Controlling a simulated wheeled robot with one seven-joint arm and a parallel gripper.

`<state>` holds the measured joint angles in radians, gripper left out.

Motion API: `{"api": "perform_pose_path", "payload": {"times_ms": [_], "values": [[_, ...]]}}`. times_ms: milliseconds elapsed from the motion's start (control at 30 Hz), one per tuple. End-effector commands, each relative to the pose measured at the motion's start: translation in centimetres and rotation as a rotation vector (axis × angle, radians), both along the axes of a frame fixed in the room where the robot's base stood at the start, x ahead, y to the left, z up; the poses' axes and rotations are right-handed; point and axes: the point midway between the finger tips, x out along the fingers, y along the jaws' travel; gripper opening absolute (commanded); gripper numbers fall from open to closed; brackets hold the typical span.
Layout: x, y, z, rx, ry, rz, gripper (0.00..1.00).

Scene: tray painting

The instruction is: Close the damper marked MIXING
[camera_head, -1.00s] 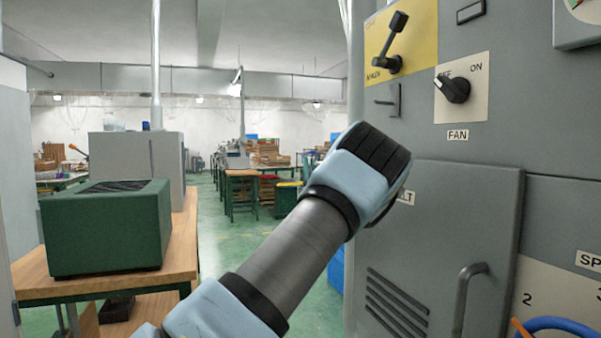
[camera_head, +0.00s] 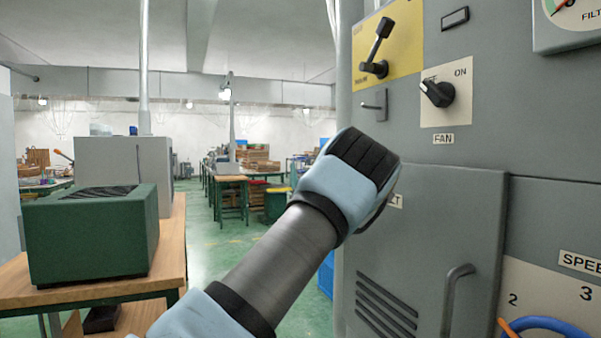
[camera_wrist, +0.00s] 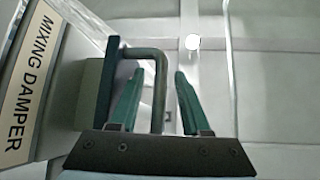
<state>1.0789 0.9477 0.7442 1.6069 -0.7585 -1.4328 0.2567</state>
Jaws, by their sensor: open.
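In the wrist view, a white label reading MIXING DAMPER (camera_wrist: 30,85) is on the grey surface at the left. Beside it is a dark plate (camera_wrist: 106,85) with a grey bent bar handle (camera_wrist: 158,98) sticking out. My gripper (camera_wrist: 160,72) is open, its green fingers on either side of the handle's long part. The bar looks nearer the left finger; I cannot tell whether they touch. In the head view my arm hides the gripper, and I cannot make out the MIXING label or its handle there.
The grey cabinet carries a lever on a yellow plate (camera_head: 403,60), a small hook-like handle (camera_head: 375,106), a FAN knob (camera_head: 437,93) and a louvred door (camera_head: 425,240) with a handle (camera_head: 455,290). A green box (camera_head: 92,235) stands on a wooden table at left. Open floor lies between.

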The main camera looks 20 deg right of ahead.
Motion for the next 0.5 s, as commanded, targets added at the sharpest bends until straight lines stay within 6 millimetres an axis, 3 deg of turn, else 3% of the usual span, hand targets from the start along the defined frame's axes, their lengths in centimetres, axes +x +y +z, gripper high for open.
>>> {"api": "perform_pose_path", "payload": {"times_ms": [300,500], "values": [[-4.4,0.2,-4.6,0.000,0.001,-0.001,0.47],[-6.4,0.4,-6.4,0.001,0.001,0.000,0.47]]}}
